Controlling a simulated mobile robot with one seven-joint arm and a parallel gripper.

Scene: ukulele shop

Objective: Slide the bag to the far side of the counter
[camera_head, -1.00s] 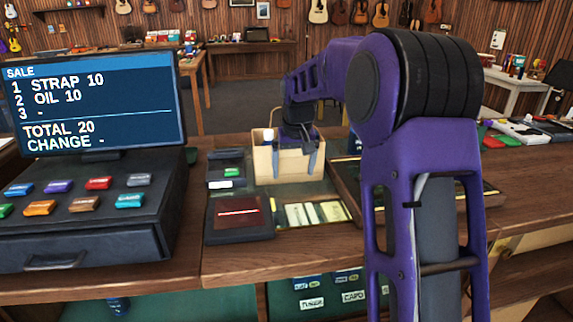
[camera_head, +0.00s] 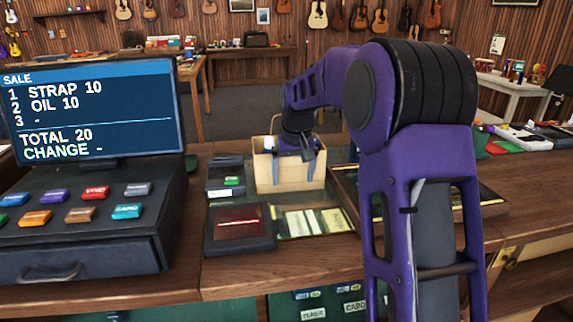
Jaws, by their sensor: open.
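The bag (camera_head: 291,181) is a tan paper bag with an open top and a thin handle. My gripper (camera_head: 292,173) reaches down over the bag from above and behind. Its two blue-grey fingers are spread apart and overlap the bag's near face. The bag shows between them, and I cannot tell whether they touch it. The bag's far side and its contents are hidden.
A register with a sale screen (camera_head: 93,110) stands at the left. A dark card pad (camera_head: 238,228) lies in front of the bag, with small dark boxes (camera_head: 226,175) to its left. A wood-framed tray (camera_head: 345,190) lies to its right, partly behind my arm.

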